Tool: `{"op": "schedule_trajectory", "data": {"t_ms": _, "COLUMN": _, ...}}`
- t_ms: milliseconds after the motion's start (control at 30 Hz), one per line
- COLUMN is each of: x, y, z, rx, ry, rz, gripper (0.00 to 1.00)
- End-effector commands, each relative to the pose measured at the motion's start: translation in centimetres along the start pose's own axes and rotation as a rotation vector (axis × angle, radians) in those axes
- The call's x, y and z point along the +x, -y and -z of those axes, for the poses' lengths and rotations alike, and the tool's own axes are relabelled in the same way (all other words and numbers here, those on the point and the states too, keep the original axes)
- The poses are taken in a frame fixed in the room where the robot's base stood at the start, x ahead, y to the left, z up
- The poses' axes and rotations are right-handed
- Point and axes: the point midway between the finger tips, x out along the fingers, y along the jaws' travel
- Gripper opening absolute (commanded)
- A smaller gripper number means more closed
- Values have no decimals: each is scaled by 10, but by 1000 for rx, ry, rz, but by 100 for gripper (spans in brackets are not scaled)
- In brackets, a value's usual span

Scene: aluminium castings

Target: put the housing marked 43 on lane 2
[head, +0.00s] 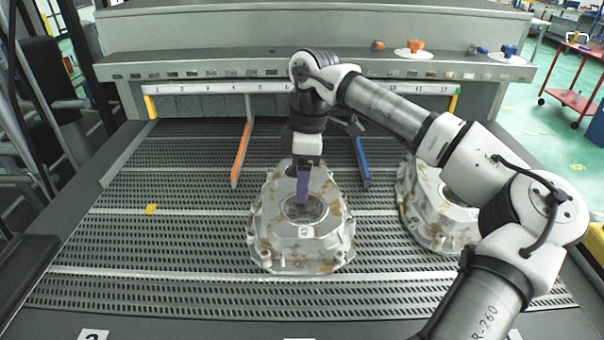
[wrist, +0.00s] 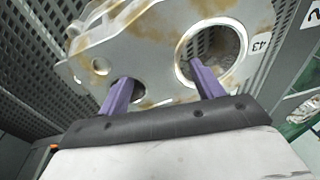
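The housing marked 43 (wrist: 158,70) is a pale metal casting with brown stains. In the wrist view its mark 43 (wrist: 261,42) shows beside a large round bore. In the head view a housing (head: 275,235) stands at mid-table under my gripper (head: 303,192); its tag is too small to read there. In the wrist view my gripper (wrist: 164,88) has two purple fingers set apart, one at a small hole, one at the large bore, with housing wall between. Gaps seem to show beside the fingers; their tips' contact is unclear. A front plate marked 2 (head: 93,336) is partly cut off.
A second stained housing (head: 430,222) stands to the right, partly behind my arm. An orange divider (head: 240,155) and a blue divider (head: 362,160) run from the numbered back strip (head: 205,88). The slotted table is clear on the left, apart from a small yellow piece (head: 150,209).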

Motion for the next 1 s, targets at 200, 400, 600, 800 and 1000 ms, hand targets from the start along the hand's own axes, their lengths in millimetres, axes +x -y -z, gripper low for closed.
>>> {"op": "schedule_trajectory", "data": {"t_ms": 200, "x": -1, "y": 0, "z": 0, "rx": 0, "ry": 0, "rz": -2, "gripper": 66}}
{"op": "schedule_trajectory", "data": {"t_ms": 400, "x": -18, "y": -1, "z": 0, "rx": 3, "ry": 1, "rz": -6, "gripper": 66}}
{"op": "schedule_trajectory", "data": {"t_ms": 600, "x": -61, "y": -2, "z": 0, "rx": 4, "ry": 2, "rz": -7, "gripper": 66}}
{"op": "schedule_trajectory", "data": {"t_ms": 800, "x": -100, "y": 0, "z": 1, "rx": 2, "ry": 0, "rz": -5, "gripper": 66}}
{"op": "schedule_trajectory", "data": {"t_ms": 1000, "x": -119, "y": 0, "z": 0, "rx": 0, "ry": -1, "rz": -2, "gripper": 66}}
